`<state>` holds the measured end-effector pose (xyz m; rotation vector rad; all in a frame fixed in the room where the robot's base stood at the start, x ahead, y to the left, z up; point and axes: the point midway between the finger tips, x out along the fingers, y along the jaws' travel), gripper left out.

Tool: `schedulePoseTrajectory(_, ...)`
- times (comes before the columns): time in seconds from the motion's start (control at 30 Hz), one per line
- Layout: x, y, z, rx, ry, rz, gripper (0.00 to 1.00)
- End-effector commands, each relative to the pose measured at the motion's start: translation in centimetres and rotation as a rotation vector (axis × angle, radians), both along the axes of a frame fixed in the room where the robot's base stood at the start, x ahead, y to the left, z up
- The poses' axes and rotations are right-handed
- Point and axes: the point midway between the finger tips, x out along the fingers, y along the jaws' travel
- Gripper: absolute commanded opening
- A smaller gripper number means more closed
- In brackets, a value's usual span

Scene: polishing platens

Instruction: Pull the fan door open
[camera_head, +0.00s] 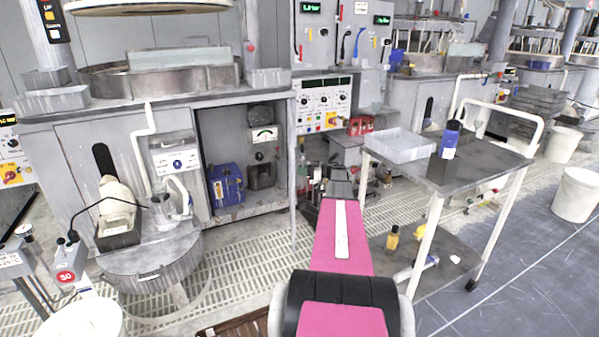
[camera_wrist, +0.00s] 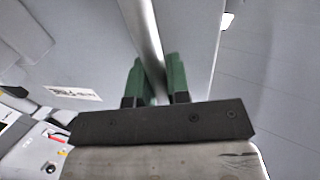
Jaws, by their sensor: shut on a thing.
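The fan door (camera_head: 294,185) shows almost edge-on in the head view, as a thin grey upright panel at the right side of an open cabinet (camera_head: 247,210). In the wrist view, a pale strip (camera_wrist: 147,30) runs down between the green fingers of my gripper (camera_wrist: 155,72). The strip looks like the door's edge or a bar on it; I cannot tell which. My gripper is shut on it. In the head view my pink arm reaches forward to the door's right side, and its fingertips are hard to make out.
The cabinet holds a blue box (camera_head: 225,186) and a gauge (camera_head: 264,134). A grey cart (camera_head: 480,165) with a clear tray (camera_head: 402,146) and a blue bottle (camera_head: 450,139) stands close on the right. A round drum (camera_head: 152,268) stands at left. Grated floor (camera_head: 245,275) lies open before the cabinet.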

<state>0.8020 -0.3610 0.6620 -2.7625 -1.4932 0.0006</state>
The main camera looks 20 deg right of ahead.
Motion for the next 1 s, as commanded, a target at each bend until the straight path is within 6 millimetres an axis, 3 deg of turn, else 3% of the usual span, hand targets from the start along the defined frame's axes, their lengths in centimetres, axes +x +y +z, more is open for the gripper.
schedulePoseTrajectory(0.27,-0.2,0.1,0.0,0.0,0.004,0.003,0.0)
schedulePoseTrajectory(0.3,-0.2,0.1,0.0,0.0,0.004,0.003,0.2)
schedulePoseTrajectory(0.37,-0.2,0.1,0.0,0.0,0.004,0.003,0.4)
schedulePoseTrajectory(0.73,-0.1,0.0,0.4,-0.001,0.001,0.001,0.41)
schedulePoseTrajectory(1.0,-0.4,0.4,4.5,-0.001,0.0,0.002,0.41)
